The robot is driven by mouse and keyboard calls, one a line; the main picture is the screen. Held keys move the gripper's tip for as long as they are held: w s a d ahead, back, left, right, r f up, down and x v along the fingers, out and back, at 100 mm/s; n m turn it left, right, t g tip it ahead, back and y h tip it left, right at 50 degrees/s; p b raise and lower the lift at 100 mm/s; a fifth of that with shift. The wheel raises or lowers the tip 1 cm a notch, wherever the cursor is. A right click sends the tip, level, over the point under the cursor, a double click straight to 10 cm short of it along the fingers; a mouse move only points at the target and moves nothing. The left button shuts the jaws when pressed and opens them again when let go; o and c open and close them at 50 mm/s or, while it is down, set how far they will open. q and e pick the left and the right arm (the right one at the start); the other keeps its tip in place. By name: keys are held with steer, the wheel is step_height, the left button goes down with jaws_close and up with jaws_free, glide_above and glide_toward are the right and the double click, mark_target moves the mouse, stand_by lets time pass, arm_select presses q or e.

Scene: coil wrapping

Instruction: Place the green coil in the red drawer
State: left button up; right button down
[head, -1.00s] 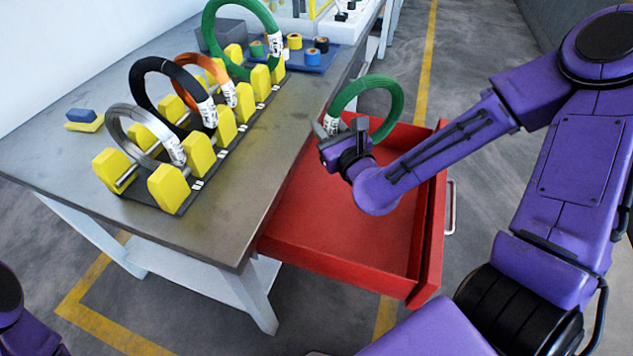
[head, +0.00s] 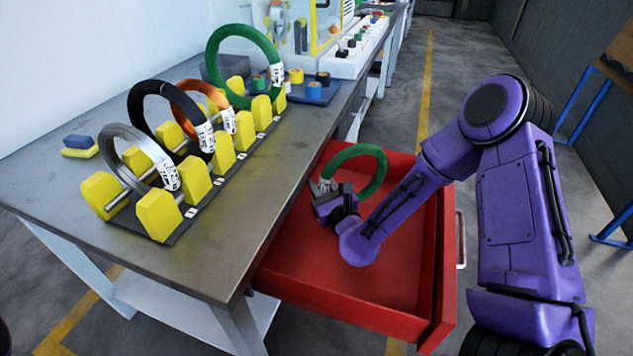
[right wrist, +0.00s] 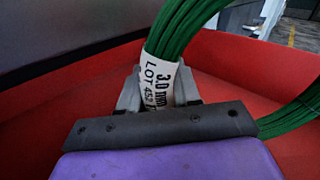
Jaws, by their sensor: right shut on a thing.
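The red drawer (head: 395,283) is pulled out from the right side of the table. My right gripper (head: 324,187) is over the drawer's left part, shut on a green coil (head: 376,172) at its white label. The coil stands roughly upright inside the drawer's outline; whether it touches the floor I cannot tell. In the right wrist view the coil's label (right wrist: 160,85) sits between the fingers, with red drawer surfaces behind. Another green coil (head: 214,68) stands at the far end of the rack on the table. My left gripper is not in view.
The rack with yellow blocks (head: 160,215) also holds a grey, a black and an orange coil. The table (head: 225,245) edge runs along the drawer's left side. Tape rolls lie on a blue mat (head: 318,95). The front of the drawer is clear.

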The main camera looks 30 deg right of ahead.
steer(key=w, duration=0.3)
steer(key=shift+w+d+r, duration=0.1)
steer(key=shift+d, duration=0.05)
steer(key=shift+f, duration=0.65)
steer(key=c, duration=0.8)
jaws_free()
steer(key=shift+s, duration=0.2)
steer(key=s, duration=0.5)
steer(key=s+a, duration=0.1)
steer(key=s, duration=0.1)
steer(key=shift+s, duration=0.2)
